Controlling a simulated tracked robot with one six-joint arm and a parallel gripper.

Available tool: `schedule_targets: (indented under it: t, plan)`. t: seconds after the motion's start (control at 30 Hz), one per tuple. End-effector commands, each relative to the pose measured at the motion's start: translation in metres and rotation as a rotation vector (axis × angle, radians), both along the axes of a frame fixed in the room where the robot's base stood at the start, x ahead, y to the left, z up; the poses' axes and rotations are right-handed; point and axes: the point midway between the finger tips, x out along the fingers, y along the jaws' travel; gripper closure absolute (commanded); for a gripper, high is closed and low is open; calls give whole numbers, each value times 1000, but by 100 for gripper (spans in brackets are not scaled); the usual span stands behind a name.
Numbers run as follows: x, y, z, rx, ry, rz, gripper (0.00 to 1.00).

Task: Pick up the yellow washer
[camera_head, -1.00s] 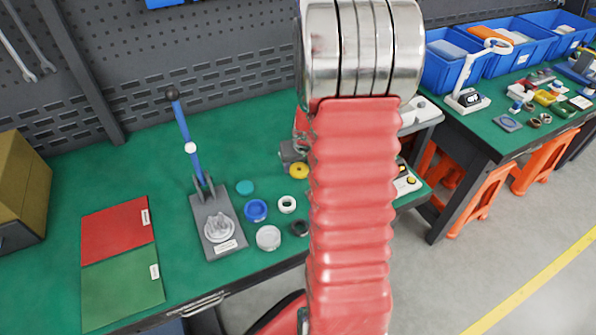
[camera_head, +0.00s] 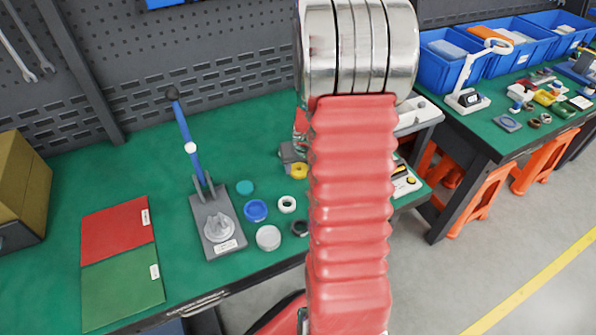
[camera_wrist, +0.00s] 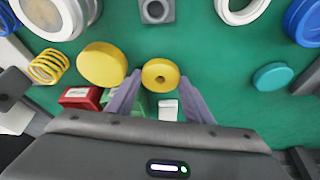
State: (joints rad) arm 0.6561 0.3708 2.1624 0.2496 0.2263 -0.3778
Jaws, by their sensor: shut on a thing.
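The yellow washer (camera_wrist: 160,75) is a small ring with a dark centre hole, seen in the wrist view between the tips of my gripper (camera_wrist: 160,80). The two grey fingers flank it on its left and right, and my gripper is shut on it. In the head view the yellow washer (camera_head: 299,171) shows just left of my red arm sleeve, below my grey gripper (camera_head: 291,152). My arm hides part of that area. Whether the washer touches the green mat is hard to tell.
Near it in the wrist view are a larger yellow disc (camera_wrist: 102,63), a yellow spring (camera_wrist: 48,66), a teal disc (camera_wrist: 273,76) and a red box (camera_wrist: 78,98). In the head view a lever press (camera_head: 213,215) stands left, beside blue (camera_head: 256,210) and white rings (camera_head: 287,204).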

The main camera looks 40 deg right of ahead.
Motion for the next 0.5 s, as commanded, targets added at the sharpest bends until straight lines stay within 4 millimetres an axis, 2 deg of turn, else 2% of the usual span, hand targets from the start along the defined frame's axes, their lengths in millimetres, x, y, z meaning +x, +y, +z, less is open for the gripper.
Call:
schedule_targets:
  t: [0.3,0.5]
  plan:
    - [0,0,2,0,-1,0,66]
    - [1,0,17,-2,-2,1,66]
